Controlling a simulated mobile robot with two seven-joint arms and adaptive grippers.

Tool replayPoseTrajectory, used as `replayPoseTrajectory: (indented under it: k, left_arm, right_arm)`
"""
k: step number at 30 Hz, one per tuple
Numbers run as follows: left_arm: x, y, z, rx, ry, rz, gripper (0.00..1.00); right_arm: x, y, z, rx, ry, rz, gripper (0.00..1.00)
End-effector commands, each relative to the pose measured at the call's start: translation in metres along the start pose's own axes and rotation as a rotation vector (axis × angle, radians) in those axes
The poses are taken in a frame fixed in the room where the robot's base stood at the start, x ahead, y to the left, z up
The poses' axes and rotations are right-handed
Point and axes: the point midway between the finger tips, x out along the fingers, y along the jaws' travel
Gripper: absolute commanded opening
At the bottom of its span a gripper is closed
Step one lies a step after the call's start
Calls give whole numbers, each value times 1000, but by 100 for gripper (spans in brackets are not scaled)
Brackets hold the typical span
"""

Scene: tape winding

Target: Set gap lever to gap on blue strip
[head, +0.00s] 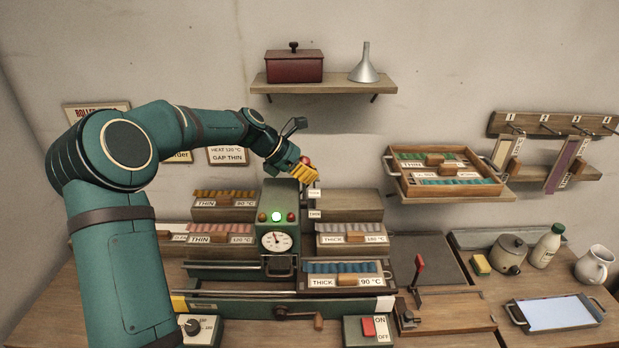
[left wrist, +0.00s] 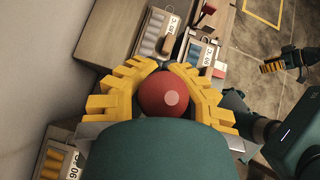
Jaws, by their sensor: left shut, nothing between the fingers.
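A red ball knob (head: 306,160) shows at the top of the green machine (head: 277,214), beside small labels (head: 314,193) too small to read surely. My left gripper (head: 305,174) is at this knob. In the left wrist view the knob (left wrist: 168,95) shows between the yellow fingers of my left gripper (left wrist: 160,66), which is shut with nothing gripped. The lever's shaft is hidden. A wall card (head: 227,155) reads heat 120 °C, gap thin. I see no strip plainly marked blue. My right gripper (left wrist: 272,66) shows small in the left wrist view, its opening unclear.
Roller trays (head: 338,281) labelled thick or thin flank the machine. A wall shelf (head: 324,86) with a red box and funnel is above. A tray (head: 445,190) stands on a shelf at right. Strips (head: 568,160) hang from hooks. A light-blue panel (head: 555,312) lies at right.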

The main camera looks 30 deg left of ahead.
Motion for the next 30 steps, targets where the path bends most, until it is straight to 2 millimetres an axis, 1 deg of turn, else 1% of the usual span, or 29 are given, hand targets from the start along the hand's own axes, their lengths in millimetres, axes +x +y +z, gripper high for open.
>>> replayPoseTrajectory:
  k: [1, 3, 5, 12, 15, 17, 21, 30]
  left_arm:
    - [1, -3, -3, 23, -6, 25, 0]
    - [1, -7, -4, 59, -15, 58, 0]
    - [1, -11, -6, 89, -23, 87, 0]
    - [1, -27, -11, 213, -57, 203, 0]
    - [1, -33, -12, 258, -70, 244, 0]
    - [1, -36, -12, 283, -77, 269, 0]
    - [0, -41, -13, 310, -84, 293, 0]
    - [1, -49, -16, 305, -84, 286, 0]
  right_arm:
    - [12, 4, 2, 0, -1, 2, 47]
    - [23, 8, 3, 0, 0, 4, 47]
    - [32, 11, 6, -2, -6, 4, 47]
    - [69, 26, 26, -14, -46, -1, 47]
    - [81, 30, 32, -18, -58, -3, 47]
    - [86, 32, 35, -20, -64, -3, 47]
    - [93, 34, 34, -20, -58, -3, 47]
    - [97, 36, 32, -21, -54, -3, 47]
